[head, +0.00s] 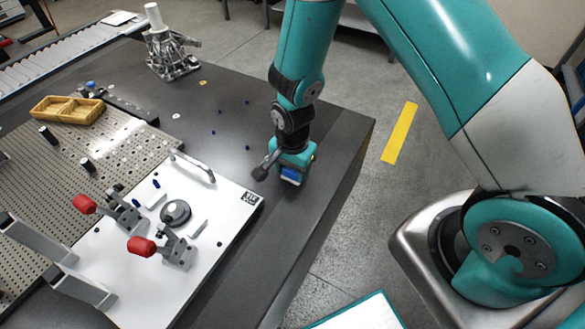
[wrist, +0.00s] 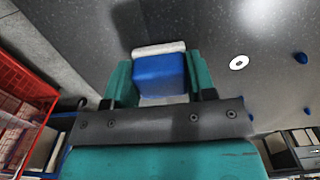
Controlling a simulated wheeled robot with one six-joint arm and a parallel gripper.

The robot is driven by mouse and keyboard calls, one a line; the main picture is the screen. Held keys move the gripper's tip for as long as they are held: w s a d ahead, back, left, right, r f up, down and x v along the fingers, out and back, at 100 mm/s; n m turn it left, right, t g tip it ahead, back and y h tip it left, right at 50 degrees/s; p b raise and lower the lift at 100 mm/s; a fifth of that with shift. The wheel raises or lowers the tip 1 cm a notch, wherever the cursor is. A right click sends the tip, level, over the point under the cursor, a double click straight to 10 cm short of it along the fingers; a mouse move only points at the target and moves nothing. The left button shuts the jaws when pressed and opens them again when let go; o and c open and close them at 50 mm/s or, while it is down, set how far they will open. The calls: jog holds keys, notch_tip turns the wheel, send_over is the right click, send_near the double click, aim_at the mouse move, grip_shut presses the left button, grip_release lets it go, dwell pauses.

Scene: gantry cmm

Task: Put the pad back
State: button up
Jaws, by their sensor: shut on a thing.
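My gripper (head: 291,176) is near the right edge of the dark table and points down. It is shut on the pad, a small block with a blue body and a white layer. The pad (wrist: 160,74) shows between the teal fingers in the wrist view, its white layer at the far side. In the head view a blue part of the pad (head: 290,173) shows at the fingertips. I cannot tell whether the pad touches the table (head: 262,235).
A white fixture plate (head: 120,282) with red-handled clamps lies left of my gripper, on or beside a perforated plate (head: 45,185). A yellow tray (head: 52,118) and a metal casting (head: 172,62) stand further back. Small blue pieces dot the table. A red crate (wrist: 18,100) shows in the wrist view.

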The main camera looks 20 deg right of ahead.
jog(key=shift+f, duration=0.1)
jog(key=o, duration=0.9)
jog(key=s+a+r+n+y, duration=0.1)
jog(key=s+r+n, duration=0.2)
jog(key=r, duration=0.8)
jog(key=s+a+r+n+y, duration=0.1)
jog(key=s+a+r+n, duration=0.2)
jog(key=r, duration=0.9)
jog(key=s+r+n+y, duration=0.2)
jog(key=s+r+n, duration=0.6)
jog(key=s+n, duration=0.4)
jog(key=shift+s+a, duration=0.15)
jog(key=shift+s, duration=0.05)
